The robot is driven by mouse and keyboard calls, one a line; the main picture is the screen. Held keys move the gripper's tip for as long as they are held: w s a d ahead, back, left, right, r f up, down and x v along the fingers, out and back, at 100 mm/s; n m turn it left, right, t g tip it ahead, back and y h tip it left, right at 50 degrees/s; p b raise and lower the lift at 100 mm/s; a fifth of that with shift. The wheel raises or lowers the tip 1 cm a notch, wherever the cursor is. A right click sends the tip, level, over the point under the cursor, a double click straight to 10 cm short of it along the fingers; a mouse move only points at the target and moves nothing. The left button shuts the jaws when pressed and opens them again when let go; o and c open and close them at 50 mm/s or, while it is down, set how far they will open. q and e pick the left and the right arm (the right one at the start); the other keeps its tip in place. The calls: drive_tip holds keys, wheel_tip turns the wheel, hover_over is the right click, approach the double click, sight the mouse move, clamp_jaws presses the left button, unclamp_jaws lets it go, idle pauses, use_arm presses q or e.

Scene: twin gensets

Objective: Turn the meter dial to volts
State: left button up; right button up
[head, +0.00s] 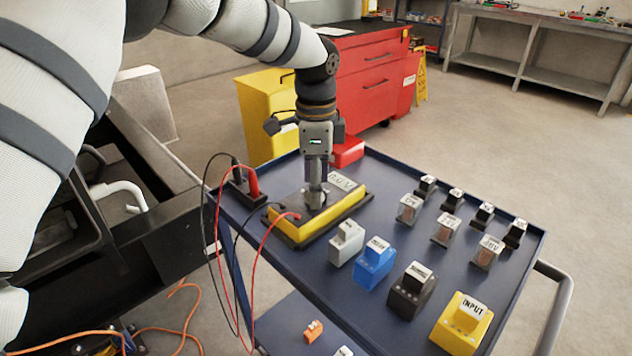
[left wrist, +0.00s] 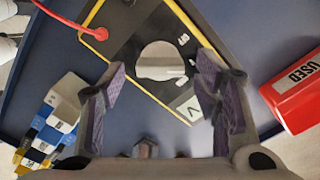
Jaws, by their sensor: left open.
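The meter (head: 343,215), black with a yellow edge, lies flat on the blue cart; it also shows in the left wrist view (left wrist: 128,48). A pale display with blurred characters is on its face. Its round, light dial (left wrist: 160,62) has a bar across it and sits between my left fingertips in the left wrist view. A white "V" label (left wrist: 190,110) is beside it, with smaller marks near. My left gripper (head: 315,190) points down over the meter, open, its fingers (left wrist: 161,74) on either side of the dial. I cannot tell whether they touch it. My right gripper is not in view.
Red and black probe leads (head: 262,235) loop off the cart's left side from a black holder (head: 240,187). Grey, blue, black and yellow labelled blocks (head: 375,263) line the front. Several small labelled blocks (head: 445,229) stand right. A red "USED" box (left wrist: 295,92) is behind the meter.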

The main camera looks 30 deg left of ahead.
use_arm(q)
wheel_tip(320, 180, up, 12)
idle(0.3)
idle(0.3)
